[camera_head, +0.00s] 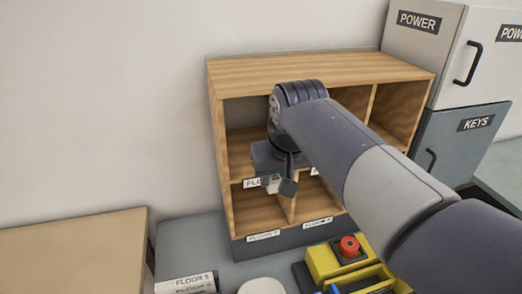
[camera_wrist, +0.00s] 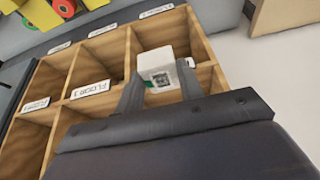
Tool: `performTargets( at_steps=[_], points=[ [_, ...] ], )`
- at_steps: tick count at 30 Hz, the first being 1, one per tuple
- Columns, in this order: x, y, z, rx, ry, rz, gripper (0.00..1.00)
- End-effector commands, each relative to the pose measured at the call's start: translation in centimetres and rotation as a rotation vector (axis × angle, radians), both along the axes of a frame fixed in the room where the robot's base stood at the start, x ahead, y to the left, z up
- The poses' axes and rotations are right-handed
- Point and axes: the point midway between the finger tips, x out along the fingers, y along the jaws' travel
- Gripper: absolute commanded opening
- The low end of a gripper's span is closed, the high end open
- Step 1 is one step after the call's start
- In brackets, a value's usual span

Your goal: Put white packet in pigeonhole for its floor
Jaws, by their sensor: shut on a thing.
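My gripper (camera_head: 281,184) is shut on the white packet (camera_head: 272,182), a small box-like thing. In the wrist view the packet (camera_wrist: 161,66) sits between my two fingers (camera_wrist: 160,90), with a small dark printed patch on its near face. The wooden pigeonhole unit (camera_head: 310,66) has two rows of labelled compartments. The packet is held at the front of the left part of the unit, by the label strip between the rows. It partly hides the upper left label (camera_head: 252,183), which shows only "FLO". I cannot tell whether the packet touches the unit.
A yellow box with a red button (camera_head: 349,246) stands before the unit. Grey POWER (camera_head: 419,21) and KEYS (camera_head: 475,124) cabinets stand at right. A brown box-like surface (camera_head: 95,254) is at left.

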Motion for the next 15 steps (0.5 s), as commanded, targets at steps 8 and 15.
performTargets(
  at_steps=[8,15],
  points=[
    [5.9,1.2,0.2,0.000,0.003,-0.001,0.09],
    [9.6,1.9,0.2,0.000,0.001,0.000,0.09]
  ],
)
